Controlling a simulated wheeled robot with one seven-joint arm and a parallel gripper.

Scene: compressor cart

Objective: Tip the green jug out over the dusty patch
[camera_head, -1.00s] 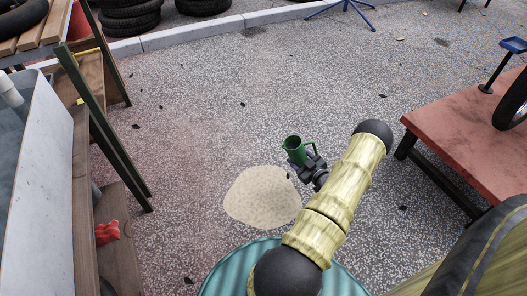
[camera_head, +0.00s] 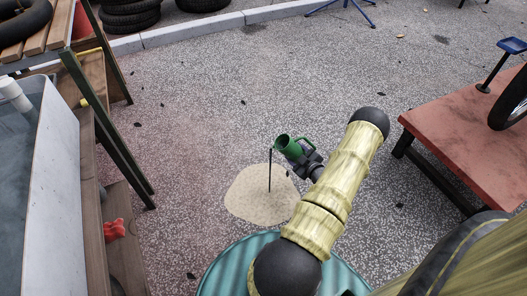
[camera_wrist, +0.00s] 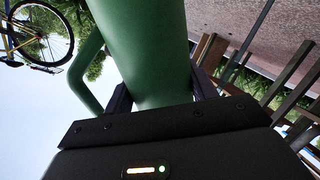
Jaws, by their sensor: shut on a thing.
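The green jug (camera_head: 288,146) is tilted, its mouth turned to the left, above the dusty patch (camera_head: 246,199). A thin dark stream (camera_head: 270,172) runs from its lip down onto the pale, roundish patch on the ground. My gripper (camera_head: 306,160) is shut on the jug from the right side. In the wrist view the jug's green body (camera_wrist: 150,50) fills the middle between the fingers, with its handle to the left. The jug's inside is mostly hidden.
A red-topped low table (camera_head: 470,130) stands at the right with a wheel on it. A wooden shelf and a grey tank (camera_head: 55,190) stand at the left. A teal ribbed drum top (camera_head: 235,275) lies below my arm. The paved ground around the patch is open.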

